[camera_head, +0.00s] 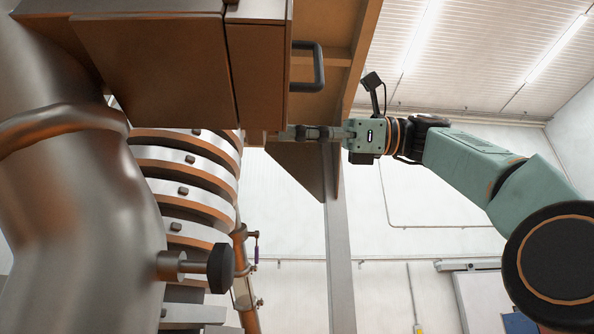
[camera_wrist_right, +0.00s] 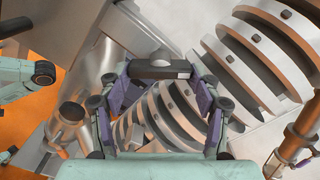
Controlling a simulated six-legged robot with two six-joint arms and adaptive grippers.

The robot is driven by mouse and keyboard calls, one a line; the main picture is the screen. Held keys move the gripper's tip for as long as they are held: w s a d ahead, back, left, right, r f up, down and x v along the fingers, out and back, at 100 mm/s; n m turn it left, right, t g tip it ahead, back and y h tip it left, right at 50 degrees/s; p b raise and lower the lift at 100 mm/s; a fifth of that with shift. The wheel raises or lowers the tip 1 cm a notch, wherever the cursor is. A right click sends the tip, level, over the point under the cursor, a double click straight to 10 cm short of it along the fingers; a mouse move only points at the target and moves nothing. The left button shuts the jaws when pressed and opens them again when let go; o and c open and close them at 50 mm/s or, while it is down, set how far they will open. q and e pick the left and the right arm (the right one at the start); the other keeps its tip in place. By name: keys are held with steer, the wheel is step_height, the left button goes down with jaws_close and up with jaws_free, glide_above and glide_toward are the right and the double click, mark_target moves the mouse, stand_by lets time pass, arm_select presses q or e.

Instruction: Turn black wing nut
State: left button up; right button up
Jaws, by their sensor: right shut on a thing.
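In the right wrist view, the black wing nut (camera_wrist_right: 158,70) is a dark bar with a rounded bump, between the fingertips of my right gripper (camera_wrist_right: 160,78). The fingers touch it at its two ends and are shut on it. In the head view, my right gripper (camera_head: 300,133) reaches in from the right, its tips against the lower edge of the brown metal housing (camera_head: 258,75). The wing nut is hidden there or too small to make out.
A black knob on a metal stub (camera_head: 220,270) sticks out of the large metal pipe (camera_head: 90,220). Curved banded plates (camera_head: 185,160) stand left of my gripper. A dark handle (camera_head: 318,68) sits on the housing above it. Open room lies below my right arm.

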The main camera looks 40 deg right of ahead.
steer(key=o, duration=0.8)
steer(key=shift+a, duration=0.1)
steer(key=o, duration=0.4)
steer(key=shift+w+a, duration=0.15)
steer(key=shift+c, duration=0.2)
steer(key=shift+d, duration=0.25)
